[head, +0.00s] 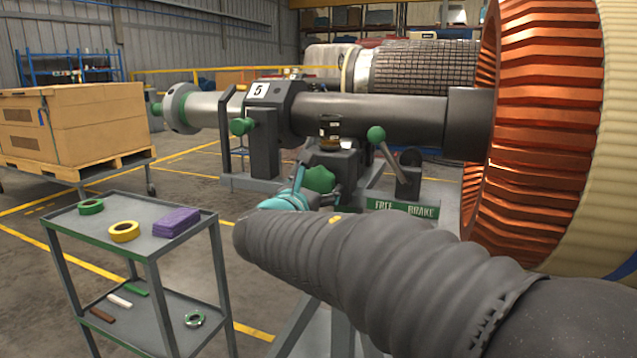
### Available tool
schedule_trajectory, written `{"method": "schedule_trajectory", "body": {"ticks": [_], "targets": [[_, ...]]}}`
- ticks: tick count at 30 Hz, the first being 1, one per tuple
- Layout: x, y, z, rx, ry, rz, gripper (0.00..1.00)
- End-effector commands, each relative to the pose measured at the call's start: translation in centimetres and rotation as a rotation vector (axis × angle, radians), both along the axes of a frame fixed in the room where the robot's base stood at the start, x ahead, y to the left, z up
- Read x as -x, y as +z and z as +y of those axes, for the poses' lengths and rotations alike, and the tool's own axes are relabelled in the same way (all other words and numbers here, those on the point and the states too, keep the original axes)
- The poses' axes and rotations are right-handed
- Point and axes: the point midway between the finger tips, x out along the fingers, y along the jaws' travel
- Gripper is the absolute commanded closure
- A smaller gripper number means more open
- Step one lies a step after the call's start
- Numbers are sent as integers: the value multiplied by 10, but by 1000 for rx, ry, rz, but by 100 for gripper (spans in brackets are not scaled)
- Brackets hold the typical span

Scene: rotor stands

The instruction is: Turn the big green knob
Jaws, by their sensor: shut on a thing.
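The big green knob (320,179) is a lobed handwheel on the front of the dark rotor stand, below the shaft. My gripper (317,187) is at the knob, with its dark fingers shut around it. My arm crosses the lower right and, with the teal wrist, hides part of the gripper and the knob's lower left side. How deep the fingers sit on the lobes cannot be made out.
A green-ball lever (376,134) stands just right of the knob, above the FREE/BRAKE plate (404,209). A smaller green knob (241,126) is on the stand's left. A trolley (150,240) with tape rolls stands left. The copper-wound rotor (545,110) fills the right.

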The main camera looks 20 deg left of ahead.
Motion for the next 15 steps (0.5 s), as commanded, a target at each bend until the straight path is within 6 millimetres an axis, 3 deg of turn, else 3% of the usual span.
{"method": "schedule_trajectory", "body": {"ticks": [13, 14, 15], "targets": [[0, 0, 0, 11, 1, 1, 62], [0, 0, 0, 11, 1, 1, 22], [0, 0, 0, 11, 1, 1, 12]]}}
